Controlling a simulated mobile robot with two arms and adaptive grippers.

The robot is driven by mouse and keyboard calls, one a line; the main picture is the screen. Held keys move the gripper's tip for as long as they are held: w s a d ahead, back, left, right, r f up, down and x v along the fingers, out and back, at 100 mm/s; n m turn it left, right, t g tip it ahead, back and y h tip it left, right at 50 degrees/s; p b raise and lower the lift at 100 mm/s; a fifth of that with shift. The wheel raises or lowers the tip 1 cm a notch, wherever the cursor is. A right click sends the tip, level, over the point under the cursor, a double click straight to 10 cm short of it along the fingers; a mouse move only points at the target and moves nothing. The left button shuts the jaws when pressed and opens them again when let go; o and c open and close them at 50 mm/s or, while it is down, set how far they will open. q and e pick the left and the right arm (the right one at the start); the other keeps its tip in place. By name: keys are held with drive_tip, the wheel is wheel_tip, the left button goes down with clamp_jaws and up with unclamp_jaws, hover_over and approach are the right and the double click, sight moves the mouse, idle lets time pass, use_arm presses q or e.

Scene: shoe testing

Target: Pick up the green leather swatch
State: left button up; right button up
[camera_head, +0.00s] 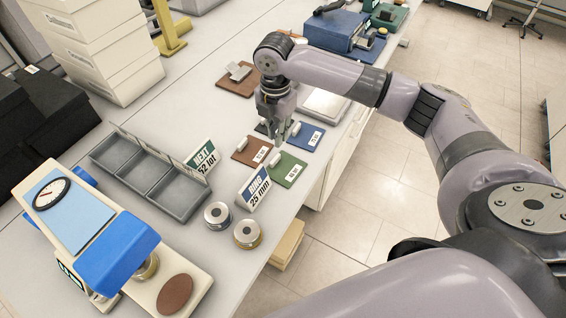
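The green leather swatch (289,171) lies flat on the light grey table near its right edge. It has a white label and a small pale tab at its upper left. My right gripper (278,138) points down just above and behind it, over the group of swatches. Its fingertips look close together, but the gap between them is too small to judge. The green swatch appears free of the fingers. My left gripper is not in view.
A brown swatch (251,151) and a blue swatch (308,136) lie beside the green one; a dark swatch is partly hidden behind my gripper. Signs (254,187), (201,158), metal cylinders (248,233), a grey tray (150,178) and a blue-and-cream tester (117,248) stand nearby.

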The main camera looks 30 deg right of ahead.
sight(275, 158)
drive_tip(key=f, duration=0.3)
drive_tip(key=shift+w+f, duration=0.1)
drive_tip(key=shift+w, duration=0.1)
drive_tip(key=shift+a+f+p, duration=0.1)
drive_tip(key=shift+f+p, duration=0.5)
drive_tip(key=shift+f, duration=0.25)
drive_tip(key=f, duration=0.1)
drive_tip(key=f+p, duration=0.1)
drive_tip(key=f, duration=0.2)
drive_tip(key=shift+s+a+f+p, duration=0.15)
drive_tip(key=shift+a+f+p, duration=0.1)
drive_tip(key=shift+p, duration=0.15)
drive_tip(key=shift+f, duration=0.15)
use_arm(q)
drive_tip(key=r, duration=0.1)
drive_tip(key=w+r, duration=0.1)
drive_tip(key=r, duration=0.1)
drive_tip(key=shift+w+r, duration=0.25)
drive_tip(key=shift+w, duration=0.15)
use_arm(e)
drive_tip(key=shift+c, duration=0.6)
clamp_jaws()
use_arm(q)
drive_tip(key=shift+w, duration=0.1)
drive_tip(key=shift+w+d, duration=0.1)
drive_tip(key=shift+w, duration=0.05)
